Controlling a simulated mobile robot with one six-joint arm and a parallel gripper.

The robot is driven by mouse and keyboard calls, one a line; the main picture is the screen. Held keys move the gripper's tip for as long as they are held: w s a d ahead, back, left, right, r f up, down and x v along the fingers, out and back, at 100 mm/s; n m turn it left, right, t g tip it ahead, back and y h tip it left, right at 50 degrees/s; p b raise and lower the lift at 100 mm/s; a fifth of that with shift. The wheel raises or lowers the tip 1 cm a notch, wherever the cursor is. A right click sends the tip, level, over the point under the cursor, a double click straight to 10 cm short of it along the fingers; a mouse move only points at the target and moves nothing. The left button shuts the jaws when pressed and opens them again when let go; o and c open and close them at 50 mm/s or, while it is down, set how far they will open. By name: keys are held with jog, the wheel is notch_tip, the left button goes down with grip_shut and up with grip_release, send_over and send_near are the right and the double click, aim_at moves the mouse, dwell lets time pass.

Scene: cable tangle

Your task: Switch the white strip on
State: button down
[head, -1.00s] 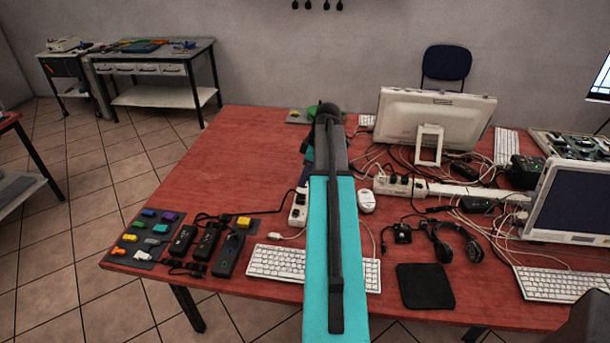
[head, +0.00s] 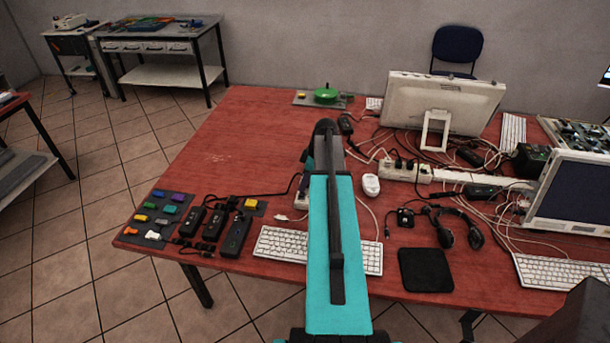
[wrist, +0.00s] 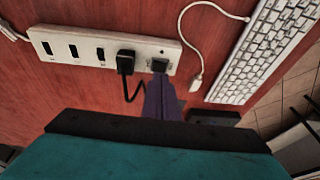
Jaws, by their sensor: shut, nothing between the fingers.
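The white strip (wrist: 85,47) lies on the red table and fills the upper left of the wrist view, with a row of dark sockets. A black plug (wrist: 125,61) with a black cable sits in it near its right end. A dark switch (wrist: 159,65) is at that end, beside the plug. My gripper (wrist: 161,86) is shut and empty, its purple fingers pointing at the switch. The tips overlap the switch's lower edge; I cannot tell whether they touch it. The switch shows no light.
A white keyboard (wrist: 262,50) and a loose white cable (wrist: 181,28) lie right of the strip. Another white strip (head: 405,171) with plugs lies right of my arm among tangled cables. Black adapters (head: 235,237) lie to the left. The table's back left is clear.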

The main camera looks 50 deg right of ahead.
jog(key=shift+s+a+f, duration=0.1)
jog(key=shift+a+f, duration=0.05)
jog(key=shift+f, duration=0.7)
